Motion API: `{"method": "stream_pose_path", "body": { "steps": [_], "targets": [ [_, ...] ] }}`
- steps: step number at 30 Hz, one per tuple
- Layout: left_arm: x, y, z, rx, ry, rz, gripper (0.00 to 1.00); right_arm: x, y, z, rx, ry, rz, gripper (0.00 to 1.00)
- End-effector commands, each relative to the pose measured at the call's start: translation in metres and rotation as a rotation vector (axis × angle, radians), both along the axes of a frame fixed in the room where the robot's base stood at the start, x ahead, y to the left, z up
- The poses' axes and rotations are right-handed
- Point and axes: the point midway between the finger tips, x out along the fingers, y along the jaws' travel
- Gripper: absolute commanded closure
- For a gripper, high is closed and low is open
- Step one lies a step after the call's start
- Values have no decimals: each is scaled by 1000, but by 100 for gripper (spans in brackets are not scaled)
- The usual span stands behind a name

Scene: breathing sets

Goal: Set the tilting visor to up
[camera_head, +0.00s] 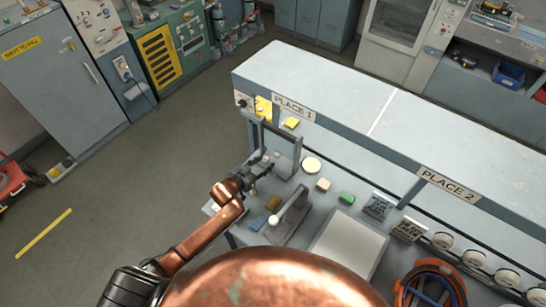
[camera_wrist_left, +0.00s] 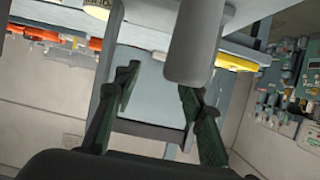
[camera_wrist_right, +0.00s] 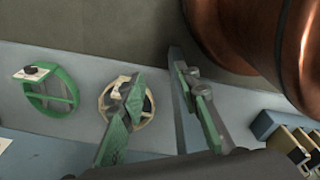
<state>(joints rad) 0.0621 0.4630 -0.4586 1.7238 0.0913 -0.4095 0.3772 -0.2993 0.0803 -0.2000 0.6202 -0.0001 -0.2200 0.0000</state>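What looks like the tilting visor, a grey upright frame with a pale panel (camera_head: 282,145), stands on the bench under the PLACE 1 label in the head view. I cannot tell its exact tilt. My left gripper (camera_head: 262,166) is at the frame's lower left; contact is unclear. In the left wrist view my left gripper (camera_wrist_left: 163,92) has its fingers spread, with a grey panel and dark bar (camera_wrist_left: 150,129) behind the gap. A thick grey cylinder (camera_wrist_left: 195,45) hangs close by. My right gripper (camera_wrist_right: 158,92) is spread and empty in the right wrist view; it is hidden in the head view.
A grey lever stand (camera_head: 291,208), a green block (camera_head: 347,198) and a pale tray (camera_head: 346,246) lie on the bench. The raised shelf (camera_head: 335,96) runs behind. Right wrist view shows a green ring (camera_wrist_right: 47,90), a beige ring (camera_wrist_right: 107,101) and a blue box (camera_wrist_right: 268,124).

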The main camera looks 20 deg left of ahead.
Motion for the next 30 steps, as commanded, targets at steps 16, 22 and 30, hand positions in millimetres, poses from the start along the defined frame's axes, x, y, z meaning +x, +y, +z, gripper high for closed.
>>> {"method": "stream_pose_path", "body": {
  "steps": [16,22,30],
  "targets": [
    [61,-22,-26,-1,-1,0,62,-1,-1,3,-1,1,1,70],
    [64,-24,-27,-2,0,-1,62,-1,-1,3,-1,1,1,70],
    [64,-24,-28,0,-1,0,71,-1,-1,3,-1,1,0,70]
  ]
}}
